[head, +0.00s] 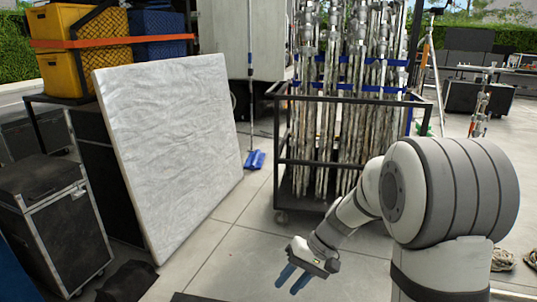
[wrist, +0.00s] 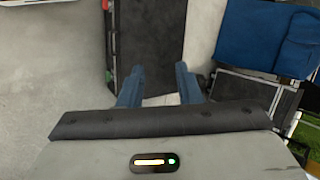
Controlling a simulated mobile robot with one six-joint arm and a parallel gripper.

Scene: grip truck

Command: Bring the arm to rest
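My gripper (head: 292,279) hangs low over the concrete floor in the head view, at the end of my white arm. Its two blue fingers point down and to the left. In the wrist view my gripper (wrist: 158,82) shows its two blue fingers spread apart with a gap between them. The gripper is open, and nothing is held between the fingers. It is clear of the objects around it in the head view.
A wheeled metal rack (head: 284,173) full of stands is behind my arm. A large white panel (head: 170,150) leans against dark cases at left. A black case (head: 48,225) stands at far left. A blue broom (head: 255,159) stands behind. Concrete floor (head: 235,255) lies open between.

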